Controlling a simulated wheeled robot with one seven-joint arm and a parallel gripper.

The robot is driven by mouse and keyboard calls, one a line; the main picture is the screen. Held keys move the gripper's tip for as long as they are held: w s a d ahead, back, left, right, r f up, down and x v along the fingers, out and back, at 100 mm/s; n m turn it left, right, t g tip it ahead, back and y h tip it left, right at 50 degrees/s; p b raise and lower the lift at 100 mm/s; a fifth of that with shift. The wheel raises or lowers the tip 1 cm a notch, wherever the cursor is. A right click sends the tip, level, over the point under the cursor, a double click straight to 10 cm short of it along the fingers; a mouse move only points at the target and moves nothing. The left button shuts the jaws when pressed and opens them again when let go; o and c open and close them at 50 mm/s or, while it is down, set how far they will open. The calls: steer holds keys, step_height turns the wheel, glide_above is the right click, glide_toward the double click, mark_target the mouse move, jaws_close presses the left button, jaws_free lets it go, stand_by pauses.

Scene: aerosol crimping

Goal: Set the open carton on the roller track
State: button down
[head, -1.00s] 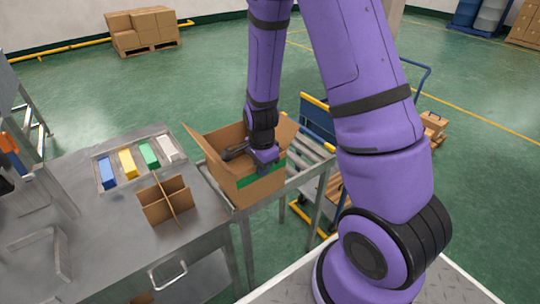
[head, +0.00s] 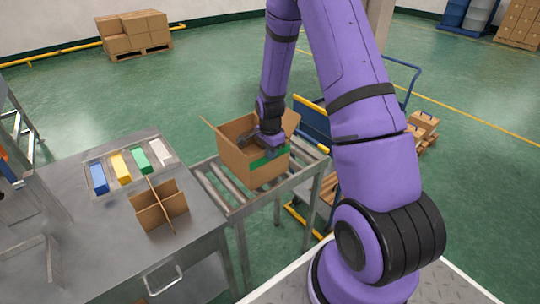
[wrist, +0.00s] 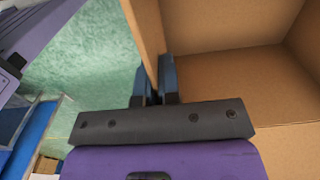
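The open carton (head: 248,170) is a brown box with raised flaps and a green strip on its side. It is upright over the roller track (head: 208,190), with rollers showing on both sides of it. I cannot tell whether its base touches the rollers. My gripper (head: 268,150) is at the carton's right side wall. In the wrist view its two dark fingers (wrist: 156,85) pinch the carton wall (wrist: 150,28), one finger on each side. The inside of the carton (wrist: 220,60) looks empty where it shows.
A steel table (head: 100,235) stands left of the track. It holds a cardboard divider (head: 160,207) and a tray (head: 165,172) with blue, yellow, green and white blocks. A blue cart (head: 312,122) stands behind the track. Rollers left of the carton are bare.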

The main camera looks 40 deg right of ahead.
steer(key=shift+f, duration=0.55)
steer(key=c, duration=1.3)
jaws_free()
steer(key=shift+f, duration=0.1)
steer(key=shift+c, duration=0.2)
